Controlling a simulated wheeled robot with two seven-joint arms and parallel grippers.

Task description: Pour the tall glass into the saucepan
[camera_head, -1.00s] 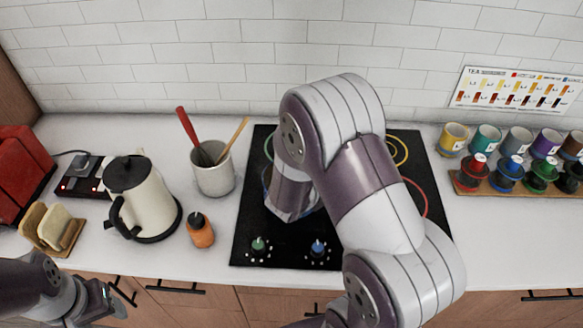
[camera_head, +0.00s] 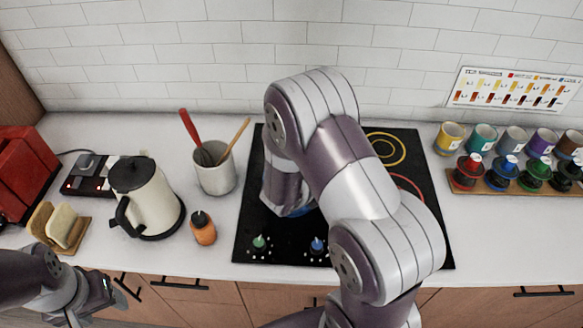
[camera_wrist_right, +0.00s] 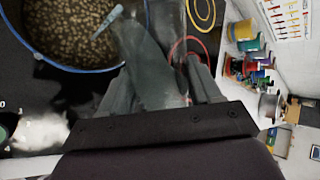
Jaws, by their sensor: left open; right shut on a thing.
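In the right wrist view the saucepan (camera_wrist_right: 75,68) shows at the upper left, with a blue rim and brown, grainy contents. My right gripper (camera_wrist_right: 172,72) is beside the pan, shut on the tall glass (camera_wrist_right: 168,25), a see-through shape that is hard to make out. The glass's tilt and level are unclear. In the head view my right arm hides its gripper, the glass and nearly all of the pan. My left gripper (camera_head: 108,296) is open and empty at the lower left, in front of the counter edge.
The black cooktop (camera_head: 262,225) lies under my right arm. Cups and coloured jars (camera_head: 505,172) line the right. The counter's front right is clear.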

